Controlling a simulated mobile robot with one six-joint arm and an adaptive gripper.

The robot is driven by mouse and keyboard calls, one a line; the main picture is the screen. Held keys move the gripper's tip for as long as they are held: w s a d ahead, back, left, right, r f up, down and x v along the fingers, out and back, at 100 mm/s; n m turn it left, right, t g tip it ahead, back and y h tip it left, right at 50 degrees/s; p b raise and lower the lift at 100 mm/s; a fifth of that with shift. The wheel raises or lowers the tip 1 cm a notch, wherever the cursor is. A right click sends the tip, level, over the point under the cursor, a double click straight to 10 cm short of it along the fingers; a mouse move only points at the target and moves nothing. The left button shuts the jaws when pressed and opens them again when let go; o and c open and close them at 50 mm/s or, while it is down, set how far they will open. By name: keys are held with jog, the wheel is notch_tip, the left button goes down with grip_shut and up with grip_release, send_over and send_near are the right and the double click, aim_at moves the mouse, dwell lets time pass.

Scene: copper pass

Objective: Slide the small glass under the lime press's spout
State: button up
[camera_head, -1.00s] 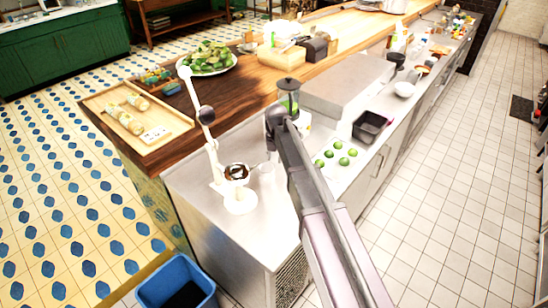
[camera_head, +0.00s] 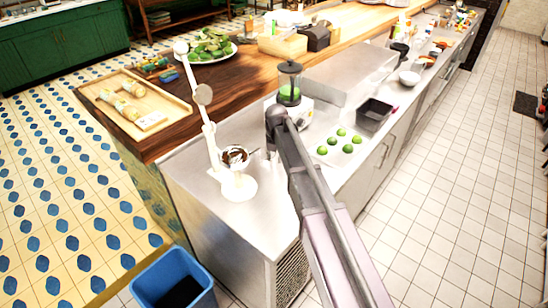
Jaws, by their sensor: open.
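The white lime press (camera_head: 207,128) stands on the steel counter with its long lever raised. Its metal cup (camera_head: 235,157) sits above a round white base (camera_head: 238,187). My arm reaches in from the bottom of the view. My gripper (camera_head: 271,152) is open, low over the counter just right of the press cup, and mostly hidden behind my arm. I cannot clearly make out the small glass; that spot is partly covered by my gripper and arm.
Several limes (camera_head: 340,140) and a dark bin (camera_head: 374,114) lie right of my arm. A blender (camera_head: 289,82) stands behind it. A wooden tray (camera_head: 133,103) is at the left. The counter's front left is clear. A blue bin (camera_head: 173,281) stands on the floor.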

jog(key=shift+f+b, duration=0.75)
jog(key=shift+f, duration=0.25)
grip_shut()
